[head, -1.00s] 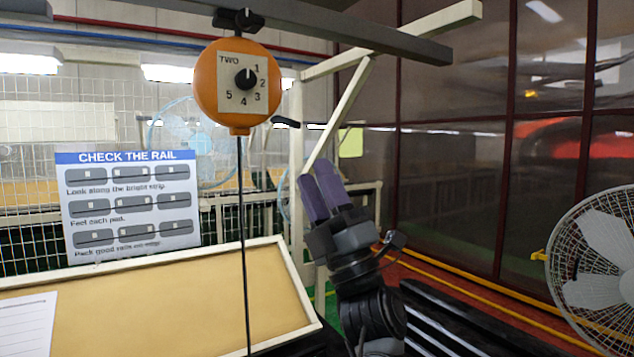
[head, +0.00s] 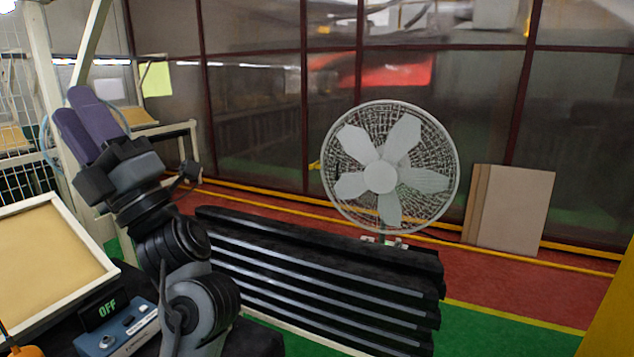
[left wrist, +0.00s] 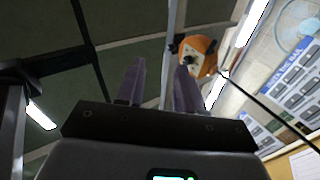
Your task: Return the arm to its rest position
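My left arm (head: 180,245) rises from the bottom left of the head view. Its left gripper (head: 72,105) points up and to the left with two purple fingers. In the left wrist view the left gripper (left wrist: 160,66) has its fingers apart, with nothing held between them. My right arm and gripper are in neither view.
The orange dial (left wrist: 197,56) hangs beyond the fingers in the left wrist view. A framed tan board (head: 45,265) and a blue box (head: 115,335) with an OFF display are at lower left. Black rails (head: 320,285) are stacked before a white fan (head: 385,165).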

